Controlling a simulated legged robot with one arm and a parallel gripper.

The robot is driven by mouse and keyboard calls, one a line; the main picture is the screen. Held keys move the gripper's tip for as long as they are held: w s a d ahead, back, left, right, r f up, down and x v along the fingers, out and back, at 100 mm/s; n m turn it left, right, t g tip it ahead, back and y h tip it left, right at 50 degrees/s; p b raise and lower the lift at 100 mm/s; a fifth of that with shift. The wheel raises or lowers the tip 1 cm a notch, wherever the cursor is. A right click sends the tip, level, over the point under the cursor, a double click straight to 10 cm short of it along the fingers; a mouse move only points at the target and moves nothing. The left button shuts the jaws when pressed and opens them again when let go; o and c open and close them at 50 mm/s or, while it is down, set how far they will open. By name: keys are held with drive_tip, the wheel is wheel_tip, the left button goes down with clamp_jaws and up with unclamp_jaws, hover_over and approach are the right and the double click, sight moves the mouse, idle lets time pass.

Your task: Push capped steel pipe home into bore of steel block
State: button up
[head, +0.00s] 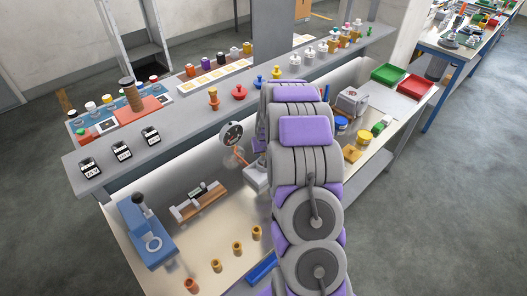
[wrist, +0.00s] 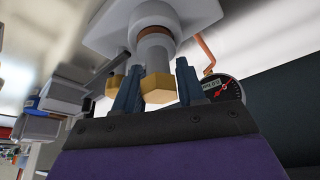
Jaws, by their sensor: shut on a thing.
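In the wrist view a grey steel pipe (wrist: 154,54) runs from a brass hex cap (wrist: 158,90) to the steel block (wrist: 108,32). A copper-brown ring shows where the pipe meets the block; how deep it sits in the bore is hidden. My gripper (wrist: 157,82) is shut on the capped pipe, with one dark blue finger on each side of the cap. A second brass hex part (wrist: 116,82) shows partly behind the left finger. In the head view my arm hides the gripper and pipe; a grey block (head: 256,177) shows partly at its left edge.
A dial gauge (wrist: 221,89) with an orange tube is close right of my gripper in the wrist view; the gauge also shows in the head view (head: 231,135). A shelf (head: 185,128) overhangs the bench. Several brass fittings (head: 237,247) and a blue press (head: 147,235) stand left.

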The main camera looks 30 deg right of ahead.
drive_tip(key=shift+f, duration=0.3)
drive_tip(key=o, duration=1.2)
drive_tip(key=shift+a, duration=0.1)
drive_tip(key=shift+r, duration=0.1)
